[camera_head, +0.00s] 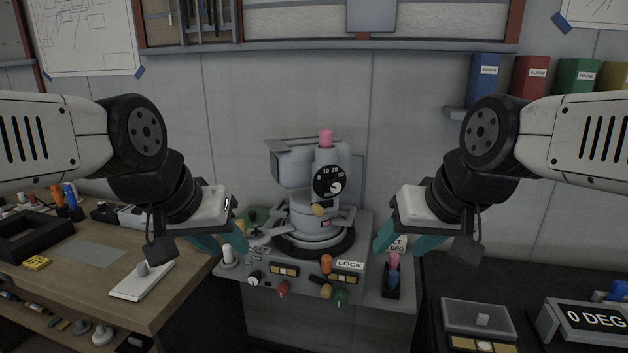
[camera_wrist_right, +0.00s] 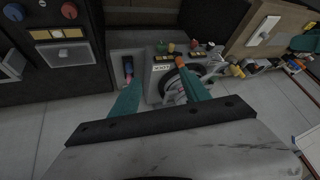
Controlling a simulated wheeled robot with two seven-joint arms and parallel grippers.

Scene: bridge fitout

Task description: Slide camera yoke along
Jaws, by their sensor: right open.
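The camera yoke (camera_head: 314,185) is a pale grey device with a black numbered dial (camera_head: 329,182) and a pink knob (camera_head: 326,138) on top. It stands upright on a round dark base on the grey control console (camera_head: 262,298). My left gripper (camera_head: 230,250) is left of it, its teal fingers partly hidden behind the wrist; I cannot tell how wide they are. My right gripper (camera_head: 380,248) is right of it, apart from it. In the right wrist view its teal fingers (camera_wrist_right: 157,72) are spread with nothing held, and the console shows beyond them.
The console carries a LOCK label (camera_head: 349,265), several coloured knobs and a small dark holder (camera_head: 392,279) at right. A wooden bench (camera_head: 165,285) stands at left. A dark bench with a 0 DEG display (camera_head: 590,318) stands at right. Binders (camera_head: 530,75) sit on a shelf.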

